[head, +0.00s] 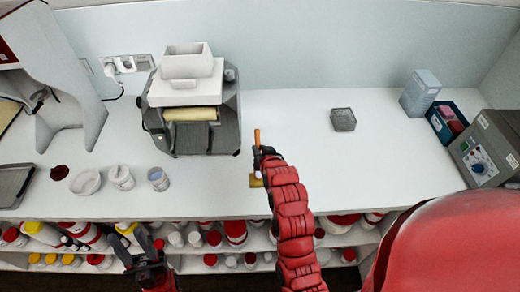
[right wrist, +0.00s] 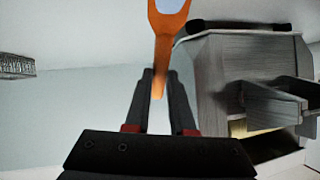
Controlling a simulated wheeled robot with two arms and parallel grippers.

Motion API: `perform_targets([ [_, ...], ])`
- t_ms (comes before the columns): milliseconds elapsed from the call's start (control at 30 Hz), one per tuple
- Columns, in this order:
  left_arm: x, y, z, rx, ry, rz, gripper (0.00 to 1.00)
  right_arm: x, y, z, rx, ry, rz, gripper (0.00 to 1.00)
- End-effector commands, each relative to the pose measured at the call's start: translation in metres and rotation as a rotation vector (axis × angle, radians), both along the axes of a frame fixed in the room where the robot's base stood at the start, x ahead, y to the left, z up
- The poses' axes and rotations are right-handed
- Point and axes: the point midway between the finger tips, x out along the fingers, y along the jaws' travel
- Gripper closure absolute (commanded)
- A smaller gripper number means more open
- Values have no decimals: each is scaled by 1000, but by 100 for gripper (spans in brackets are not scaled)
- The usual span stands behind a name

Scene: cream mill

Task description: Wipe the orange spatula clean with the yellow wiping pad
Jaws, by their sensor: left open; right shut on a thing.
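The orange spatula (head: 257,137) is held in my right gripper (head: 264,153), which is shut on it above the worktop. In the right wrist view the spatula (right wrist: 167,38) stands up between the two fingertips (right wrist: 160,85), its slotted end cut off by the top edge. The yellow wiping pad (head: 256,183) lies near the worktop's front edge, partly hidden by my right arm; a small pale patch shows by it. My left gripper (head: 136,246) is open and empty, low in front of the shelf, left of the pad and apart from it.
A grey mill (head: 226,122) stands left of the spatula. A dark red pot (head: 59,173) and several small pale vessels (head: 86,182) stand at the left. A grey box (head: 343,119) lies right of centre. A control unit (head: 485,150) stands far right. The worktop between is clear.

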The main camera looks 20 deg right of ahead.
Motion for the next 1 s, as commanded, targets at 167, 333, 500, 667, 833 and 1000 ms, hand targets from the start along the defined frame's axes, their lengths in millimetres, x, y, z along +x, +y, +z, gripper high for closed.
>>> perform_targets([
  [167, 0, 0, -1, 0, 0, 0, 57, 0, 0, -1, 0, 0, 0, 100],
  [333, 0, 0, -3, 0, 0, 0, 57, 0, 0, -1, 0, 1, 0, 100],
  [500, 0, 0, -4, 0, 0, 0, 57, 0, 0, -2, 0, 1, 0, 100],
  [667, 0, 0, -5, 0, 0, 0, 57, 0, 0, -2, 0, 2, 0, 100],
  [833, 0, 0, -6, 0, 0, 0, 57, 0, 0, -3, 0, 3, 1, 100],
  [1000, 0, 0, -6, 0, 0, 0, 57, 0, 0, -2, 0, 3, 1, 100],
])
